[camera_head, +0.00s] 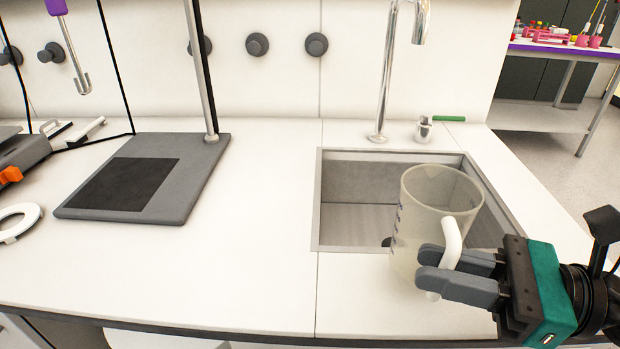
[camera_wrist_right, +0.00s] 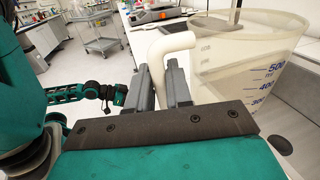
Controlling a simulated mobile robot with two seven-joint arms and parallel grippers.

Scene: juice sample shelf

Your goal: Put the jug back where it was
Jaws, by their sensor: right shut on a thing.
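The jug (camera_head: 412,240) is clear plastic with a pale handle and blue volume marks. It is upright in the head view, overlapping the front right part of the sink. I cannot tell whether its base touches the counter. My right gripper (camera_head: 432,268) comes from the right and is shut on the jug's handle (camera_head: 451,240). The jug also fills the right of the right wrist view (camera_wrist_right: 245,75), with its handle between the fingers. My left gripper (camera_wrist_right: 116,92) shows small and dark in the right wrist view; its jaws are unclear.
The sink (camera_head: 350,168) lies behind the jug, with a tall tap (camera_head: 385,80) and a green-handled valve (camera_head: 424,130) behind it. A grey stand with a dark plate (camera_head: 190,180) is on the left. The white counter (camera_head: 250,265) is clear in front.

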